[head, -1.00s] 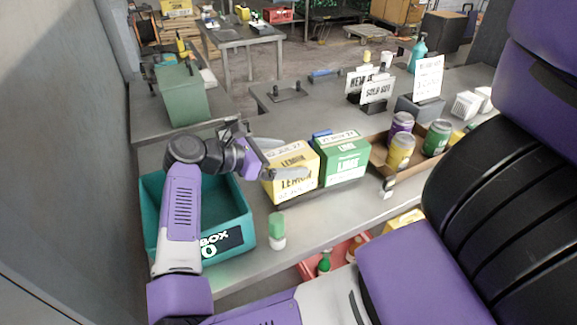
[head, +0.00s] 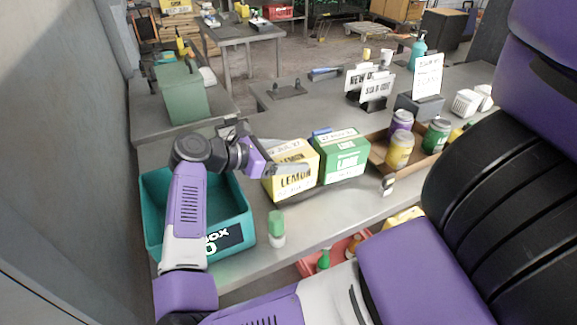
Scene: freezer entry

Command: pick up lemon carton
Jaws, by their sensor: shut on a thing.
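The yellow lemon carton (head: 294,183), with a white label band and the word LEMON, stands upright on the grey counter. My gripper (head: 288,168) comes in from the left and is shut on the lemon carton, with one finger across its near face. The far finger is mostly hidden behind the carton. I cannot tell whether the carton is clear of the surface below it. A green lime carton (head: 343,158) stands close beside it on the right.
A teal open box (head: 224,243) stands left under my arm. A green-capped bottle (head: 277,229) is in front of the cartons. A brown tray (head: 381,158) with several cans is to the right. Signs (head: 377,90) and a green bin (head: 181,93) stand farther back.

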